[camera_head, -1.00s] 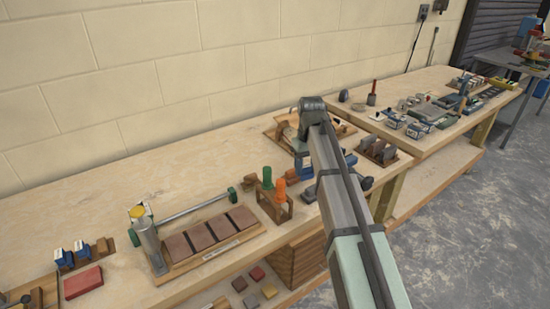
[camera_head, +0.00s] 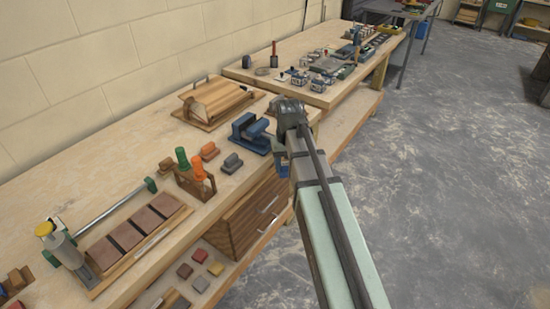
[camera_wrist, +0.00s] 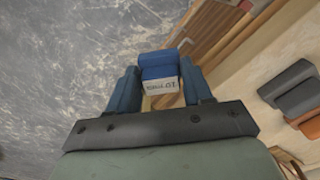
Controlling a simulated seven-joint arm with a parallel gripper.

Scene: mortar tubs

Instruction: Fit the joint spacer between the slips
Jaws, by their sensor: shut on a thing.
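My gripper (camera_wrist: 160,78) is shut on a blue block with a white printed label, the joint spacer (camera_wrist: 160,72), in the wrist view. The label is upside down there and hard to read. In the head view my gripper hangs by the bench's front edge, mostly hidden behind my arm; only a bit of blue (camera_head: 283,168) shows. The reddish-brown slips (camera_head: 125,236) lie in a row with dark gaps on a wooden board (camera_head: 160,238) at the lower left, well away from my gripper. I cannot tell which gap is widest.
A blue vise (camera_head: 250,132) stands on the bench beside my arm. A wooden rack with green and orange handles (camera_head: 195,182), a clamp bar (camera_head: 112,208) and a yellow-capped cylinder (camera_head: 62,245) stand around the slips. Wooden drawers (camera_head: 245,220) are below. Open floor lies right.

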